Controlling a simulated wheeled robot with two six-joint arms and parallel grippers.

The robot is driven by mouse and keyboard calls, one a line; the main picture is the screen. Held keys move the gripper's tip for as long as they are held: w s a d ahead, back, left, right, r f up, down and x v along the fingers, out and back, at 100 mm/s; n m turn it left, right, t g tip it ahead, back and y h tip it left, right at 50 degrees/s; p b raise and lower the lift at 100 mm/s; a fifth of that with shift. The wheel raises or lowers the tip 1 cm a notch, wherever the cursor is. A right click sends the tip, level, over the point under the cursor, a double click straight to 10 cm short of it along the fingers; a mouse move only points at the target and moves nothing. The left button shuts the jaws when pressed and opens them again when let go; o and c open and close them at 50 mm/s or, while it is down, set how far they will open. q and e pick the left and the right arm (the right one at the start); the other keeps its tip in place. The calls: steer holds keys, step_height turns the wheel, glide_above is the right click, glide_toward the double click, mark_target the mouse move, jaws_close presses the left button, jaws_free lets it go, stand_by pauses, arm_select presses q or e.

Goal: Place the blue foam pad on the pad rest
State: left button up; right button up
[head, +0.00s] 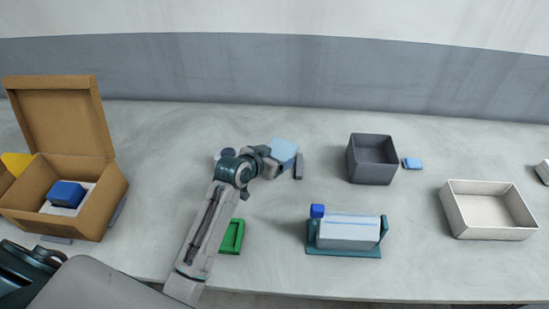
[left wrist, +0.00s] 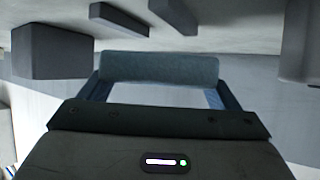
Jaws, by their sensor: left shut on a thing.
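My left gripper (head: 277,158) is shut on a light blue foam pad (head: 284,150) over the back middle of the table. In the left wrist view the pad (left wrist: 160,69) lies across the two fingertips as a blue-grey bar. I cannot tell how high it is held above the table. A short dark grey bar (head: 298,166) shows just right of the pad. I cannot tell for sure which thing is the pad rest; the arm hides part of that area. My right gripper is not in view.
A dark grey open box (head: 372,160) stands right of the gripper, a small blue piece (head: 412,163) beside it. A white roll on a teal stand (head: 343,252), a green tray (head: 231,238), a cream tray (head: 487,228) and an open cardboard box (head: 108,195) stand nearer.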

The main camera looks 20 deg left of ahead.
arm_select(q)
steer(key=shift+w, duration=0.35)
steer(key=f, duration=0.1)
steer(key=f+p, duration=0.1)
steer(key=shift+w+a+f, duration=0.15)
steer(key=shift+w+f, duration=0.2)
steer(key=shift+f, duration=0.05)
steer(key=shift+f+p, duration=0.3)
steer(key=shift+f, duration=0.15)
steer(key=shift+f, duration=0.1)
steer(key=o, duration=0.8)
steer(key=shift+o, duration=0.2)
steer(key=shift+s, duration=0.1)
